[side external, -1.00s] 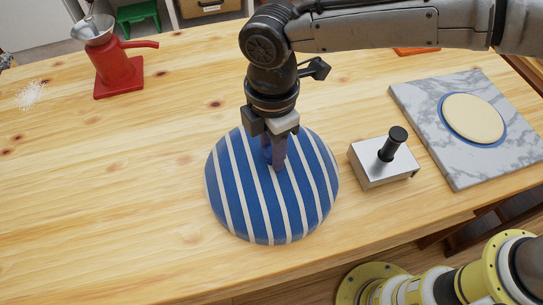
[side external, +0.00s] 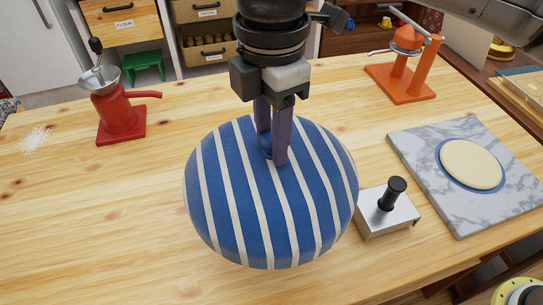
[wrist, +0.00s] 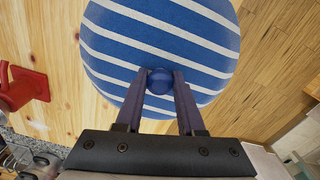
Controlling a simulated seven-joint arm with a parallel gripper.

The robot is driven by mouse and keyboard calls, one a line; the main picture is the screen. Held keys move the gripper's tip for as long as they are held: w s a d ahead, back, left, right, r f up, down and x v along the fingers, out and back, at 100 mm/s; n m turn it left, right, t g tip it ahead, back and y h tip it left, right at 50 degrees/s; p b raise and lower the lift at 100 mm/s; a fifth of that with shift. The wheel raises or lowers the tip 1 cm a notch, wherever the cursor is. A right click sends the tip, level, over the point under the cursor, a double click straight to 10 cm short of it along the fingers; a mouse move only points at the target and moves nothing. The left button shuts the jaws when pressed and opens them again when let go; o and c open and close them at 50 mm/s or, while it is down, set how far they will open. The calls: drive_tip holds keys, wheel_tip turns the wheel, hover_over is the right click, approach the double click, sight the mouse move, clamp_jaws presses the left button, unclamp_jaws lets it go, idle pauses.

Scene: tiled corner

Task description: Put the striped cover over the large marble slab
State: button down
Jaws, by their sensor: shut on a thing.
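The striped cover (side external: 240,215) is a blue dome with white stripes and a blue knob on top. My gripper (side external: 272,158) is shut on that knob and holds the cover up, seemingly above the wooden table. In the wrist view the cover (wrist: 165,40) fills the upper middle, with the knob between the fingertips (wrist: 160,85). The large marble slab (side external: 425,180) lies at the right of the table, grey-veined. A pale round of dough (side external: 471,164) on a blue disc lies on it. Nothing covers the slab.
A metal block with a black knob (side external: 388,211) stands between the cover and the slab. A red grinder (side external: 120,117) is at the back left, an orange press (side external: 403,75) behind the slab. White powder (side external: 35,140) lies far left.

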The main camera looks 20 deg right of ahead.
drive_tip(key=shift+w+d+r, duration=0.15)
drive_tip(key=shift+d+r, duration=0.05)
drive_tip(key=shift+r, duration=0.3)
drive_tip(key=shift+w+d+r, duration=0.15)
drive_tip(key=shift+r, duration=0.3)
drive_tip(key=w+d, duration=0.3)
drive_tip(key=d, duration=0.6)
drive_tip(key=w+d+r, duration=0.1)
drive_tip(key=w+d, duration=0.2)
drive_tip(key=d, duration=0.6)
drive_tip(key=w+d, duration=0.4)
drive_tip(key=d, duration=0.6)
drive_tip(key=s+d+f, duration=0.1)
drive_tip(key=s+d, duration=0.3)
drive_tip(key=d, duration=0.7)
drive_tip(key=s+d, duration=0.4)
drive_tip(key=d, duration=0.6)
wheel_tip(320, 180, down, 15)
drive_tip(key=shift+s+d+r, duration=0.2)
drive_tip(key=shift+s, duration=0.15)
